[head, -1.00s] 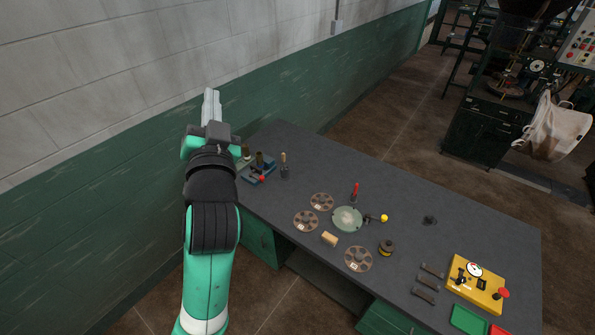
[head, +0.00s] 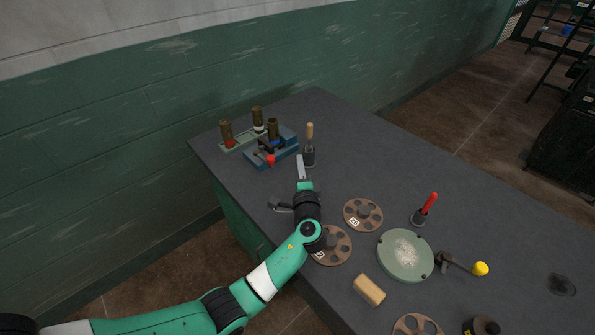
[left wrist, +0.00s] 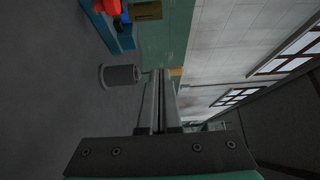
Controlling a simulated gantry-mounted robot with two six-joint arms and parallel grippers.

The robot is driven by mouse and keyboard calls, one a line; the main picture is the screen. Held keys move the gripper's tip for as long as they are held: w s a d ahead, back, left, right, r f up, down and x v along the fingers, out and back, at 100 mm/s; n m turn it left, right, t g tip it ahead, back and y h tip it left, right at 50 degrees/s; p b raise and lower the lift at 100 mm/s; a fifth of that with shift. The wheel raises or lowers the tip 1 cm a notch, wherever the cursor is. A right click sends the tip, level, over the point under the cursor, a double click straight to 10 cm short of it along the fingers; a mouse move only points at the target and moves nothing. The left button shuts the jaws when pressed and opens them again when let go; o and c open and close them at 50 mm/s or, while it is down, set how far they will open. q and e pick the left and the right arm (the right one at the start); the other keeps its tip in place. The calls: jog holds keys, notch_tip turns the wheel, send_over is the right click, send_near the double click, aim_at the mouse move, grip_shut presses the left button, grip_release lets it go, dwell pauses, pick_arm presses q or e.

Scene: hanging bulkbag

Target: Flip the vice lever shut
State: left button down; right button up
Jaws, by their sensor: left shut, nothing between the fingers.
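The blue vice (head: 284,150) sits at the far left corner of the table. Its lever has a red knob (head: 270,161) at the near side. In the left wrist view part of the blue vice (left wrist: 127,38) and the red knob (left wrist: 108,7) show at the top left, cut off by the edge. My left gripper (head: 300,160) is shut and empty, just right of the vice and apart from its lever. Its closed fingers (left wrist: 160,80) point up the wrist view. My right gripper is not in view.
A grey holder with a wooden-handled tool (head: 309,150) stands close to my fingertips; the holder (left wrist: 120,76) also shows left of the fingers. Brown discs (head: 362,214) and a round green plate (head: 405,256) lie to the right.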

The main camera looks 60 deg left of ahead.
pick_arm(q)
jog(key=f+b, duration=0.1)
jog(key=f, duration=0.1)
jog(key=s+f+b, duration=0.1)
jog(key=f, duration=0.1)
jog(key=s+f+b, duration=0.1)
jog(key=f, duration=0.1)
jog(key=shift+s+a+f, duration=0.1)
jog(key=shift+f, duration=0.3)
jog(key=shift+w+a+r, duration=0.2)
jog(key=shift+w+r, duration=0.05)
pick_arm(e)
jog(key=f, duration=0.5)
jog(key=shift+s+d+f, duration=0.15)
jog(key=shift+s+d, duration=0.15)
